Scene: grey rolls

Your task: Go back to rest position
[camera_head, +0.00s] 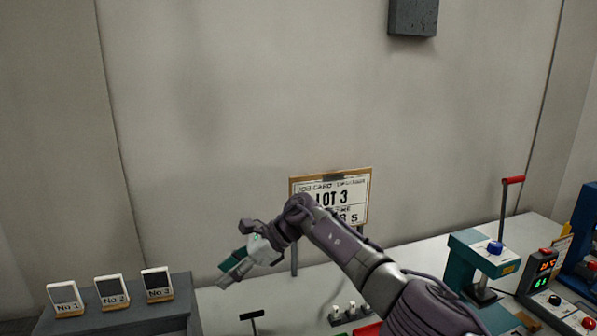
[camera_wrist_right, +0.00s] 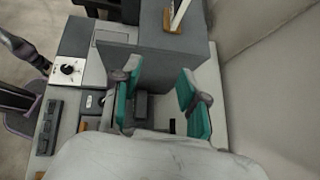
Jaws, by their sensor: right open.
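My right arm reaches in from the lower right in the head view, across the front of the job card sign. My right gripper (camera_head: 233,268) hangs at its end above the left part of the white table (camera_head: 225,306). In the right wrist view its two green-padded fingers (camera_wrist_right: 160,108) stand apart with nothing between them. The grey block (camera_wrist_right: 163,62) lies beyond the fingers in that view. My left gripper is in neither view.
A job card sign (camera_head: 353,188) reading LOT 3 stands on the table behind my arm. Cards No 1 (camera_head: 65,295), No 2 (camera_head: 111,288) and No 3 (camera_head: 156,281) stand on a grey block (camera_head: 130,318) at left. A teal press (camera_head: 480,265) and a control box with digits (camera_head: 545,265) stand at right.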

